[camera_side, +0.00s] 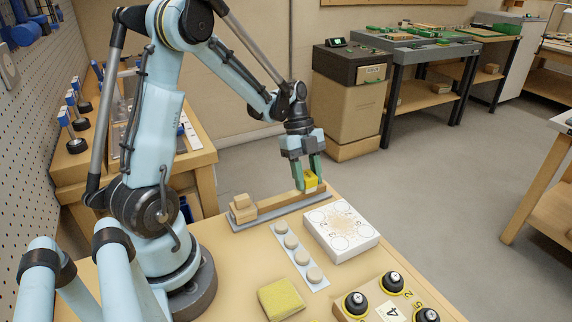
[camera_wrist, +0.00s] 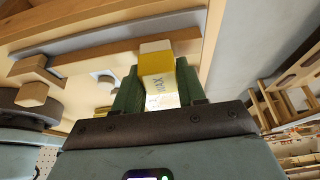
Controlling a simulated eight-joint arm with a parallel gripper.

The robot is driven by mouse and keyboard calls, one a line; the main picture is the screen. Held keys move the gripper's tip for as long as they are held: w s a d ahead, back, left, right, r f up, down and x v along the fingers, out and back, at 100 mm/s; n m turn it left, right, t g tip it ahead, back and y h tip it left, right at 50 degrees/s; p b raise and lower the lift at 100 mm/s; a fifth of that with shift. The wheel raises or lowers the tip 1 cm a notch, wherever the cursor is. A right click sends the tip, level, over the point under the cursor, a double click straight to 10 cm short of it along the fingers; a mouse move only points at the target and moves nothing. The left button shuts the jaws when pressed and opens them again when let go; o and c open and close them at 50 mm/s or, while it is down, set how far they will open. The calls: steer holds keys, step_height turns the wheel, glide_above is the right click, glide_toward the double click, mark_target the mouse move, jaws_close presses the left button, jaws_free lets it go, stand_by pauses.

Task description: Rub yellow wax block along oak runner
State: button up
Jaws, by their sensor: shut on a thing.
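The yellow wax block (camera_side: 311,181) is between the green fingers of my gripper (camera_side: 311,172), which is shut on it. The block sits at the right end of the oak runner (camera_side: 277,202), a long wooden bar on a grey base. In the wrist view the block (camera_wrist: 156,58) shows a yellow top and a paler face with the letters WAX, between the green fingertips (camera_wrist: 156,84). The runner (camera_wrist: 112,56) passes behind it in that view. Whether the block touches the runner's top is hard to tell.
Wooden blocks (camera_side: 241,206) stand at the runner's left end. A white box with circles (camera_side: 340,232), a strip of round pads (camera_side: 298,256), a yellow-green cloth (camera_side: 281,298) and a wooden holder with black knobs (camera_side: 388,300) lie in front of the runner. Bare bench lies left of the strip.

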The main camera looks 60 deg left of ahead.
steer(key=shift+w+f, duration=0.1)
steer(key=shift+w, duration=2.5)
steer(key=shift+c, duration=0.4)
step_height(320, 180, up, 6)
steer(key=shift+r, duration=1.55)
steer(key=shift+f, duration=0.15)
steer(key=shift+f, duration=3.35)
